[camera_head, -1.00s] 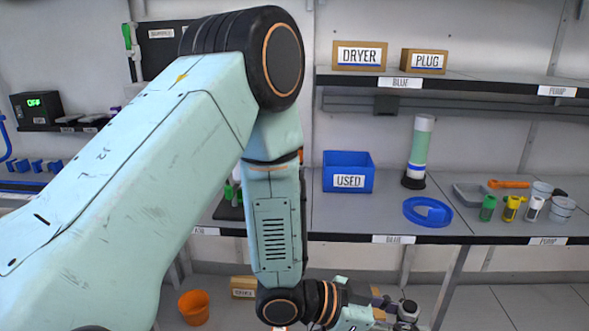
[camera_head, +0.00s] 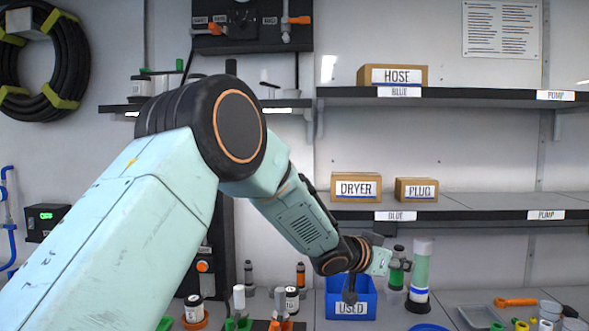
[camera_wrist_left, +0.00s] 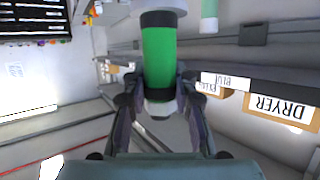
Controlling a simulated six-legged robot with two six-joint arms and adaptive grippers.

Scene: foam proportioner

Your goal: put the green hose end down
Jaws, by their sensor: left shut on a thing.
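The green hose end (camera_wrist_left: 159,62) is a green cylinder with dark bands and whitish ends. In the left wrist view it lies between the two fingers of my left gripper (camera_wrist_left: 160,98), which is shut on it. In the head view the left gripper (camera_head: 389,264) holds the green hose end (camera_head: 397,270) roughly upright, just right of the blue USED bin (camera_head: 352,305) and in front of or beside a clear-green column (camera_head: 420,275). The gripper partly hides it, and its exact depth to the column is hard to tell. My right gripper is not in view.
DRYER (camera_head: 356,187) and PLUG (camera_head: 416,190) boxes stand on the shelf above, with a HOSE box (camera_head: 392,76) higher. A grey tray (camera_head: 481,317), orange tool (camera_head: 515,302) and cups are at lower right. Bottles and fittings crowd left of the bin.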

